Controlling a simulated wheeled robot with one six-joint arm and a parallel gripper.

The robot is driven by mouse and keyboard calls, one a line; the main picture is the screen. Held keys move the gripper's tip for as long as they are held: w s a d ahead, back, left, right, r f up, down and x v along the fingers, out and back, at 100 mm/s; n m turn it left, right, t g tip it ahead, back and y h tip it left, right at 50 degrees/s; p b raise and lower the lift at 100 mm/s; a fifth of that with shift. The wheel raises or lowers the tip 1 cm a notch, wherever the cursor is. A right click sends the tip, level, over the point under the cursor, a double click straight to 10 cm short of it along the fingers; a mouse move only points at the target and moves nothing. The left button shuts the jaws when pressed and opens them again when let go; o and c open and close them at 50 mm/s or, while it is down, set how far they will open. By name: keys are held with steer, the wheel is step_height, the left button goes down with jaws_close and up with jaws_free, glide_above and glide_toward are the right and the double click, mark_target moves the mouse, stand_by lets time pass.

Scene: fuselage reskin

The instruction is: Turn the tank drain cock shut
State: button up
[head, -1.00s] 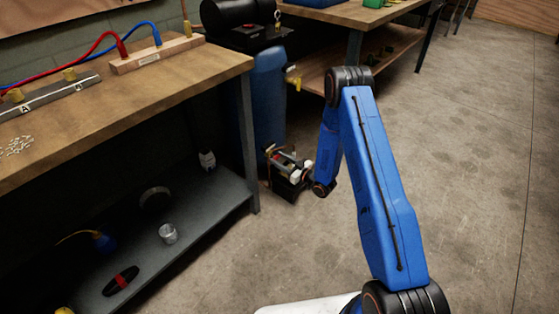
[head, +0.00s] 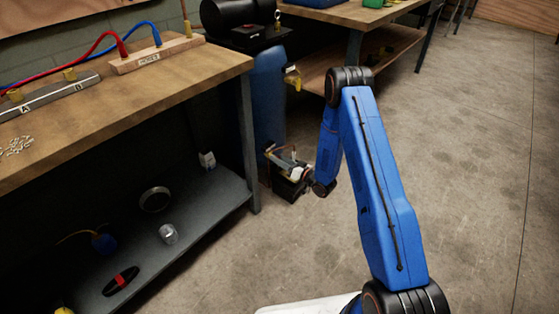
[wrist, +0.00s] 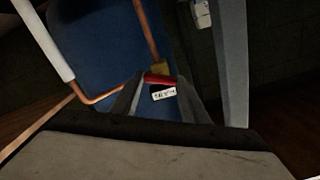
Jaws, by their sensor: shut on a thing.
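The blue tank (head: 268,95) stands upright on the floor past the left workbench. In the wrist view the tank (wrist: 100,50) fills the upper left, with copper pipe (wrist: 146,30) in front of it. The drain cock has a brass body (wrist: 160,67) and a short red handle (wrist: 158,79), which lies nearly crosswise in the picture. A white tag (wrist: 163,94) with small dark print sits just below the handle. My gripper (wrist: 158,84) is shut on the red handle, one finger at each side.
The left workbench (head: 215,72) and its lower shelf (head: 205,215) stand close to the left of the tank. A second bench (head: 345,14) is behind my arm. A yellow-handled fitting (head: 293,78) sticks out above. The floor at right (head: 465,170) is clear.

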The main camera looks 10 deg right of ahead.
steer(key=m, duration=1.2)
steer(key=shift+d+f+m, duration=0.15)
steer(key=shift+f+m, duration=0.05)
steer(key=shift+m, duration=0.1)
stand_by(0.4)
steer(key=o, duration=1.1)
steer(key=shift+c, duration=0.2)
steer(key=v, duration=1.7)
steer(key=shift+s+d, duration=0.1)
steer(key=shift+d, duration=0.1)
